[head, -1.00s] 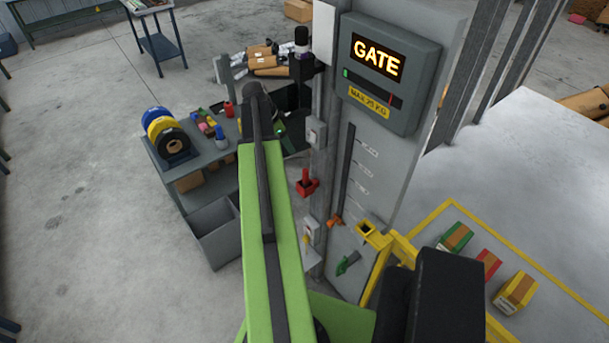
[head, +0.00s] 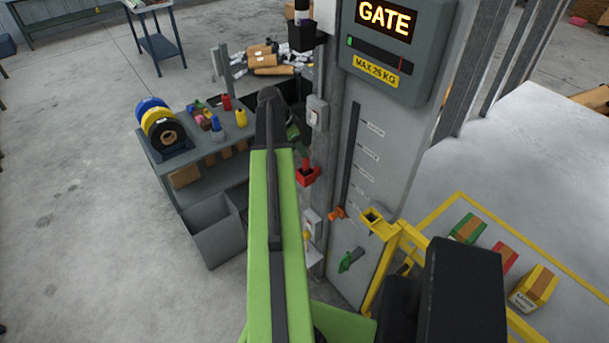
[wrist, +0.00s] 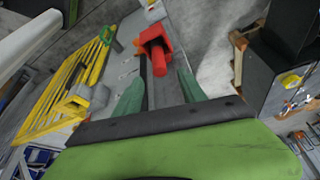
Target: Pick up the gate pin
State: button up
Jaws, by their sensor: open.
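The red pin (head: 307,165), which looks like the gate pin, stands in a red holder (head: 309,178) on the side of the grey gate post. In the wrist view the red pin (wrist: 159,60) points toward me from its red holder (wrist: 153,38). My gripper (wrist: 162,92) is open, with one green finger on each side of the pin's line. The pin's near end lies just ahead of the fingertips, and I see no contact. In the head view my gripper (head: 299,143) is partly hidden behind my arm, close above the holder.
A yellow socket (head: 373,217) tops the yellow gate frame, near an orange pointer (head: 338,213) and a green lever (head: 350,260). A grey switch box (head: 317,113) is on the post. A grey bench (head: 180,160) with tape rolls stands left.

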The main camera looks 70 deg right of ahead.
jog(key=b, duration=0.5)
send_over(306, 168)
jog(key=w, duration=0.1)
jog(key=f, duration=0.5)
jog(key=shift+d, duration=0.4)
jog(key=shift+r+p, duration=0.2)
jog(key=shift+p, duration=0.2)
jog(key=shift+c, duration=0.5)
grip_shut()
